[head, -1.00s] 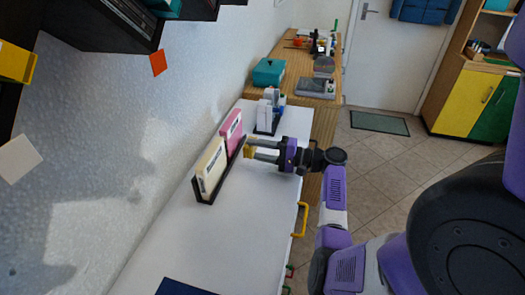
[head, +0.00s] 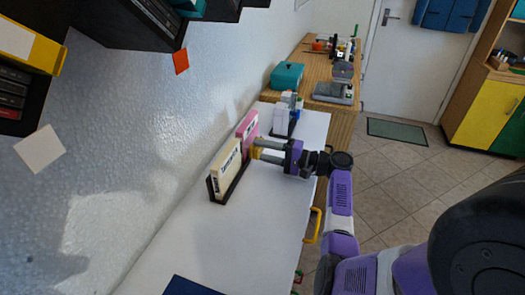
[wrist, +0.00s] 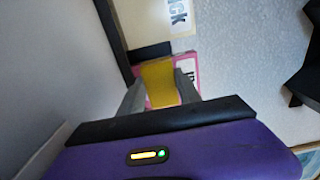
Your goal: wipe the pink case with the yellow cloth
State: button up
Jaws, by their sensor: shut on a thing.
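The pink case (head: 246,127) stands upright in a black rack on the white worktop, behind a cream case (head: 226,168). My gripper (head: 258,149) is shut on the yellow cloth (head: 256,153), at the pink case's right side. In the wrist view the yellow cloth (wrist: 160,84) lies between my fingertips and covers much of the pink case (wrist: 186,62). The pink case's edges and part of its dark lettering show around the cloth. The cloth is very close to the case face; I cannot tell for certain whether it touches.
The black rack (head: 216,197) runs along the wall. White and blue items (head: 288,112) stand behind the pink case. A teal box (head: 287,75) and a grey device (head: 333,92) are on the wooden counter further back. The white worktop (head: 245,235) in front is mostly clear.

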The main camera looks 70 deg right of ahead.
jog(key=shift+w, duration=1)
dwell(0.3)
jog(key=shift+d+f+b, duration=0.1)
jog(key=shift+d+b, duration=0.5)
jog(key=shift+b, duration=0.15)
jog(key=shift+d+b, duration=0.9)
jog(key=shift+d, duration=0.45)
jog(key=shift+w, duration=0.2)
jog(key=shift+a, duration=0.15)
